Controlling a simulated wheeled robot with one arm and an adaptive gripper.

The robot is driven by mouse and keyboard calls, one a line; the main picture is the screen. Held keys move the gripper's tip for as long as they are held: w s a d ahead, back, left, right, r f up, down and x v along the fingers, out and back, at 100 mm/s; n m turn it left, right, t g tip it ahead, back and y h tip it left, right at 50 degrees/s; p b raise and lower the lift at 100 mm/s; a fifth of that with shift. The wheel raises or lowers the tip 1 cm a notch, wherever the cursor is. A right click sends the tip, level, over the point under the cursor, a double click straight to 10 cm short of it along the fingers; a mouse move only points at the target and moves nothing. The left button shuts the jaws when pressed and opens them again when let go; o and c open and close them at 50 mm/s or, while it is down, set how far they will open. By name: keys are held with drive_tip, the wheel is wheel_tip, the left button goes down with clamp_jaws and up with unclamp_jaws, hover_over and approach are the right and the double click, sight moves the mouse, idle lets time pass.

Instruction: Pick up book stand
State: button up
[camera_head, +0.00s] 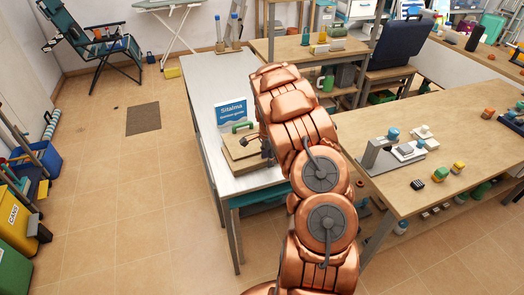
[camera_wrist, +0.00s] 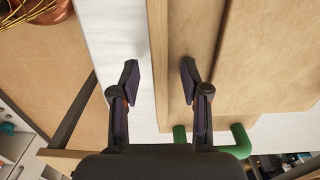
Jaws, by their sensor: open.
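A blue and white panel reading "Sitalma" (camera_head: 232,114) stands upright on the white-topped table; I cannot tell whether it is the book stand. In front of it lies a flat, layered wooden piece (camera_head: 238,162) with a green handle (camera_head: 243,126) at its far edge. The wooden piece (camera_wrist: 275,60) and green handle (camera_wrist: 238,142) fill much of the wrist view. My gripper (camera_wrist: 161,82) is open and empty, with one finger over the white tabletop and the other over the wooden piece's edge. In the head view my arm hides most of the gripper.
The white-topped table (camera_head: 205,85) has clear space behind the panel. A wooden workbench (camera_head: 430,105) with small blocks and a grey fixture (camera_head: 380,155) stands to the right. Open tiled floor (camera_head: 120,210) lies to the left, with bins (camera_head: 12,230) at the edge.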

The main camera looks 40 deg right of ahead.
clamp_jaws()
idle(0.6)
